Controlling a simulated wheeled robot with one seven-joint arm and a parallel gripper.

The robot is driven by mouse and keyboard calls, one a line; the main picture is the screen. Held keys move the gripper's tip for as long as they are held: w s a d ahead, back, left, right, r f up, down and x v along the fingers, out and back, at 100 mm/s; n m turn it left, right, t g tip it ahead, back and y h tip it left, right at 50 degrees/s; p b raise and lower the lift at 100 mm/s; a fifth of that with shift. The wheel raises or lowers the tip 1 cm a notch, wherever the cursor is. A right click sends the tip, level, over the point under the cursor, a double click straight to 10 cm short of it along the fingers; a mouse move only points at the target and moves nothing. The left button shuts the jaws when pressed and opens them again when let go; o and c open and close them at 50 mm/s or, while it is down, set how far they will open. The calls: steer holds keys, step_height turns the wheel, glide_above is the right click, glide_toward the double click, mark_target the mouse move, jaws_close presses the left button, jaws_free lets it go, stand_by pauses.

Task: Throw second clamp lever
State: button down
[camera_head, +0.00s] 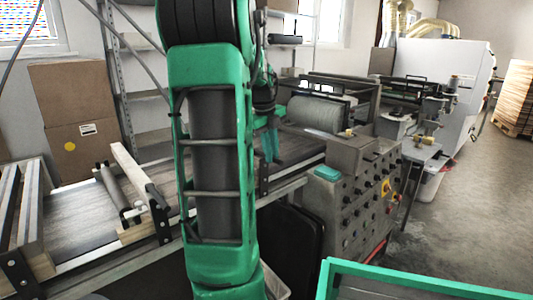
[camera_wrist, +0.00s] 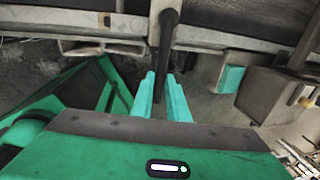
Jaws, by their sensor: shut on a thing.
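A dark clamp lever (camera_wrist: 166,45) shows in the wrist view as a bar with a rounded end, beside the conveyor edge. My gripper (camera_wrist: 161,95) has its two teal fingers on either side of the lever's lower part and is shut on it. The lever cannot be made out clearly there. At the left, a dark upright bracket (camera_head: 159,216) stands at the conveyor's near edge.
The conveyor (camera_head: 70,215) runs from the left toward the machine, with a wooden bar (camera_head: 128,168) and a roller on it. A control box (camera_head: 360,190) with knobs stands right of my gripper. A green-rimmed tray (camera_head: 400,279) is at the front right. Floor is open at right.

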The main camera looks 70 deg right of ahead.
steer(key=shift+r, duration=0.15)
steer(key=c, duration=1.7)
jaws_free()
steer(key=shift+a, duration=0.1)
steer(key=r, duration=0.3)
steer(key=w+a+r, duration=0.1)
steer(key=r, duration=0.3)
steer(key=a+r, duration=0.1)
steer(key=r, duration=0.2)
steer(key=shift+w+r, duration=0.15)
steer(key=shift+r, duration=0.1)
